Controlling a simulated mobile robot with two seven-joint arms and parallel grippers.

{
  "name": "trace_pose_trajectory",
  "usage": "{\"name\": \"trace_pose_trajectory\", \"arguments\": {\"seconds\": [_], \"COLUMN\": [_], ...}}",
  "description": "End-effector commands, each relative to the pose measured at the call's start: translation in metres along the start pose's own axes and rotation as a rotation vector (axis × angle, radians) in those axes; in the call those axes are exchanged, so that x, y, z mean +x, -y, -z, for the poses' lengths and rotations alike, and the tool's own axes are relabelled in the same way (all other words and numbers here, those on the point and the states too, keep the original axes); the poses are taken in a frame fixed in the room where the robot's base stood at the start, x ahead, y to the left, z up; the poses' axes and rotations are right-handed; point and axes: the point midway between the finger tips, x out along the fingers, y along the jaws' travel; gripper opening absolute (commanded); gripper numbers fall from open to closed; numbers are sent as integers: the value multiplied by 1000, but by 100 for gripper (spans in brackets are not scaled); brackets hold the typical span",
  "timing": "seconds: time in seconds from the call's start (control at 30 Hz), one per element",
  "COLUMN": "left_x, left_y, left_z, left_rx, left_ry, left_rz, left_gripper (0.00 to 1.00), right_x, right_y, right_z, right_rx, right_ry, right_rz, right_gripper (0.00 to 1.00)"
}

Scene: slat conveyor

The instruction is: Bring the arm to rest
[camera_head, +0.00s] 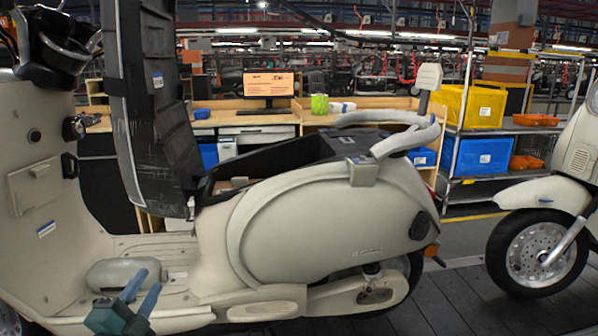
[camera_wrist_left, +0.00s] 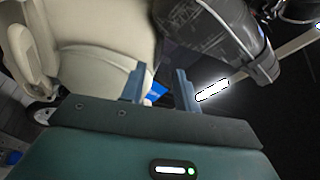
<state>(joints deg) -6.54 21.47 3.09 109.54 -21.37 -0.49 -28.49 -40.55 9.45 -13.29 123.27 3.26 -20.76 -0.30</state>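My left gripper (camera_head: 144,282) is low at the left in the head view, in front of the scooter's footboard. Its two blue-grey fingers stand apart with nothing between them. They also show apart in the left wrist view (camera_wrist_left: 158,82). The cream scooter (camera_head: 330,225) fills the left and middle of the head view. Its dark seat (camera_head: 150,110) is tipped upright, and the compartment under it is open. My right gripper is not in view.
A second scooter (camera_head: 540,245) stands at the right on the dark slat floor (camera_head: 455,300). Behind are a wooden workbench (camera_head: 230,120) with a monitor (camera_head: 268,84), and a rack with a yellow bin (camera_head: 470,106) and blue and orange bins.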

Motion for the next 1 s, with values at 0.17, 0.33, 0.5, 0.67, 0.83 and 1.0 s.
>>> {"name": "trace_pose_trajectory", "arguments": {"seconds": [0.17, 0.33, 0.5, 0.67, 0.83, 1.0], "left_x": [-86, -171, -223, -238, -238, -237], "left_y": [-99, -156, -178, -185, -185, -185], "left_z": [44, 93, 128, 138, 137, 137], "left_rx": [-518, -905, -1121, -1180, -1179, -1176], "left_ry": [176, 382, 525, 569, 568, 567], "left_rz": [-323, -550, -671, -703, -703, -702], "left_gripper": [32, 32, 32, 32, 32, 32], "right_x": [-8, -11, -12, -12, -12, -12], "right_y": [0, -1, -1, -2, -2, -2], "right_z": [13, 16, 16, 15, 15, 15], "right_rx": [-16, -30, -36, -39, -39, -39], "right_ry": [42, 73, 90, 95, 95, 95], "right_rz": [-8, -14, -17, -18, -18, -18], "right_gripper": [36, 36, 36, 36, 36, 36]}}
